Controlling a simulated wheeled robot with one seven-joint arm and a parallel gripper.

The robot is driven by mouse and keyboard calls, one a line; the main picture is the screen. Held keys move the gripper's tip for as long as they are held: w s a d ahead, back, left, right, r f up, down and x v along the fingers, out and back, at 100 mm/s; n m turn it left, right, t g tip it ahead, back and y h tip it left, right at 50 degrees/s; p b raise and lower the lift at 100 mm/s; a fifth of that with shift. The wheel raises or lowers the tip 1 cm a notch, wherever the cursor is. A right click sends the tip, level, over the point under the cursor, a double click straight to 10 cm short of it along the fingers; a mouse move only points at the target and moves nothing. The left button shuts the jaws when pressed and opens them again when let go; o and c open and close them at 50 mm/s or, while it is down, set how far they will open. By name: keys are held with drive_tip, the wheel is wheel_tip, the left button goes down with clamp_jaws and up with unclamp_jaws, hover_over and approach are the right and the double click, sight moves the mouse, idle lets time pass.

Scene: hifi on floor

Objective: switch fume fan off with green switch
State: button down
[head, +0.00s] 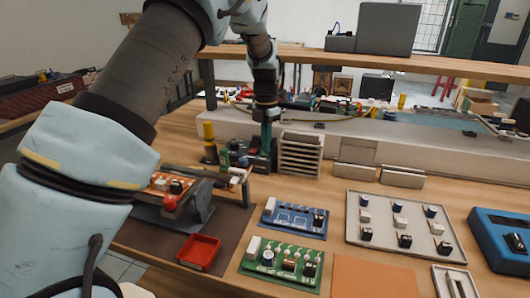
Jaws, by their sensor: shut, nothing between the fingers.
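My gripper (264,158) points down over the back of the bench, its fingers together and empty. Small green parts (225,158) stand just left of the fingertips, beside a yellow-topped post (209,136). A pale slatted box (301,154) stands just right of the gripper; I cannot tell whether it is the fume fan. I cannot make out which green part is the switch, or whether the fingers touch anything. My arm hides part of the bench's left side.
A blue circuit board (293,219) and a green one (282,263) lie in front. A red tray (199,252) sits at front left. A parts tray (357,240) and a blue device (497,240) are at right. A raised shelf (400,63) crosses behind.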

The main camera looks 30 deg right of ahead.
drive_tip(key=shift+r+p, duration=2.8)
drive_tip(key=shift+r, duration=0.65)
drive_tip(key=a+r+m, duration=0.2)
drive_tip(key=a+m, duration=0.3)
drive_tip(key=a, duration=0.7)
drive_tip(key=a+r+m, duration=0.2)
drive_tip(key=a+m, duration=0.4)
drive_tip(key=a, duration=0.6)
drive_tip(key=s+a+m+t, duration=0.1)
drive_tip(key=s+a+m, duration=1)
drive_tip(key=a, duration=0.5)
drive_tip(key=shift+s+a+f+m+t, duration=0.2)
drive_tip(key=shift+s+m+t, duration=0.1)
drive_tip(key=shift+s, duration=0.9)
